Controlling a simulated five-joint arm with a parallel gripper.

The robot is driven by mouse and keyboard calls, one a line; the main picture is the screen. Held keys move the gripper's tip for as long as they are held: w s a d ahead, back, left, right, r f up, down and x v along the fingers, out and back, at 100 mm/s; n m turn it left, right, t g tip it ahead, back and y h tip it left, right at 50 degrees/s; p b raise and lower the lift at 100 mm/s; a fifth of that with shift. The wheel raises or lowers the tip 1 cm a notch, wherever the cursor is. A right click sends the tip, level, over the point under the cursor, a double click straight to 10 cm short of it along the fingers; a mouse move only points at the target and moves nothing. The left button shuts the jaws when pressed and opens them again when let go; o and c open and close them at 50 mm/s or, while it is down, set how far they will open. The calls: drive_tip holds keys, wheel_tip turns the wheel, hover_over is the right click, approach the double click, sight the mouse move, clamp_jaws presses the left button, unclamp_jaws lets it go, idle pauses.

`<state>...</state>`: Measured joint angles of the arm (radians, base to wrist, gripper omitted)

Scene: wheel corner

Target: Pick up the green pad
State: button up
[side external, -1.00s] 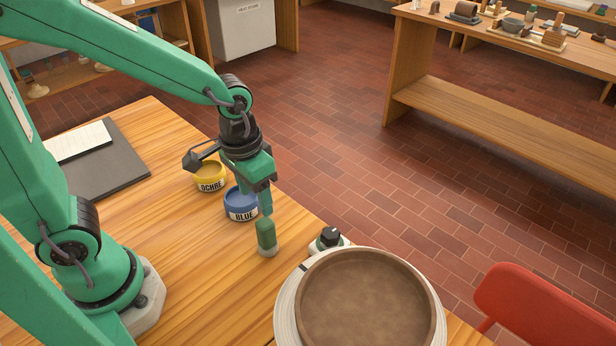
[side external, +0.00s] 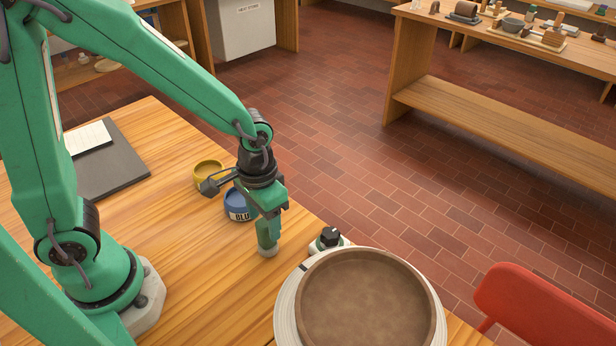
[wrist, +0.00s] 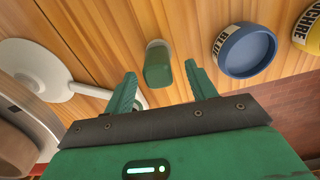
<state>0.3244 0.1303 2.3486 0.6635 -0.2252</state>
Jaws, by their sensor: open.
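The green pad (side external: 267,243) stands upright on the wooden table, with a pale grey base at its bottom. In the wrist view, the pad (wrist: 158,68) sits between the two green fingers, with a gap on each side. My gripper (wrist: 160,70) is open. In the side view, my gripper (side external: 268,222) is right over the pad, and its fingers overlap the pad's upper part, so that part is partly hidden. I cannot tell from the side view how deep the fingers reach.
A blue jar (side external: 238,212) and a yellow ochre jar (side external: 207,169) stand behind the gripper. A white wheel (side external: 288,318) carrying a brown round basin (side external: 365,300) is to the right.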

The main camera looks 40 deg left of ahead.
sight(266, 235)
drive_tip(key=shift+d+f, duration=0.1)
drive_tip(key=shift+f, duration=2.5)
drive_tip(key=c, duration=1.1)
